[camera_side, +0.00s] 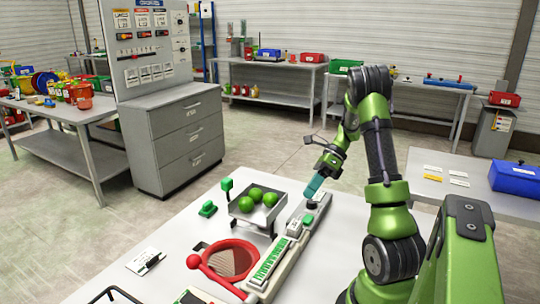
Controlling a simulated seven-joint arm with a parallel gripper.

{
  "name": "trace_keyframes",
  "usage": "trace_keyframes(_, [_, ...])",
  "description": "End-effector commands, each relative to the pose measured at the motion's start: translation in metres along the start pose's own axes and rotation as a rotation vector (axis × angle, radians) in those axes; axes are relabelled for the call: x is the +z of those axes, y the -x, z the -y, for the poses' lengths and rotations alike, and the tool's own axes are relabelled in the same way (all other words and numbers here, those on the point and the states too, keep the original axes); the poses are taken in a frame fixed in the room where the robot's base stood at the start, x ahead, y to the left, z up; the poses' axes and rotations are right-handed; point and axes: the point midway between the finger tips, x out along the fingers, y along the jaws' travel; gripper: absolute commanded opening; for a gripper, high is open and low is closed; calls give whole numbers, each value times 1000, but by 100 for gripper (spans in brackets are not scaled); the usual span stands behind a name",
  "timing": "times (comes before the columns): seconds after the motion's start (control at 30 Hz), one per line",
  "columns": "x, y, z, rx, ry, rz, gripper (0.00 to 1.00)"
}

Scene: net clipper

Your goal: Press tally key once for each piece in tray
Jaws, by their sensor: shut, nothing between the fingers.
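A grey metal tray (266,216) stands on the pale table and holds three visible green round pieces (256,192). To its right is a long light-grey device with a green-marked strip (270,262). Near the device's far end is a dark round key (311,205), which seems to be the tally key. My gripper (313,190) points down with shut teal fingers just above this key. I cannot tell whether the tips touch it. No display reading is legible.
A red-rimmed round net (229,260) with a red ball at its left lies in front of the tray. A green block (208,209) and a label card (146,261) lie to the left. A blue bin (514,179) stands on another table at right.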

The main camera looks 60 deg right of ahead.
Motion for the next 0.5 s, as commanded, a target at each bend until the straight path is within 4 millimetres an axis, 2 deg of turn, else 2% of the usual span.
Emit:
trace_keyframes(0.2, [-16, -22, 16, 1, -3, 0, 0])
trace_keyframes(0.5, [-27, -36, 27, 1, -1, 0, 0])
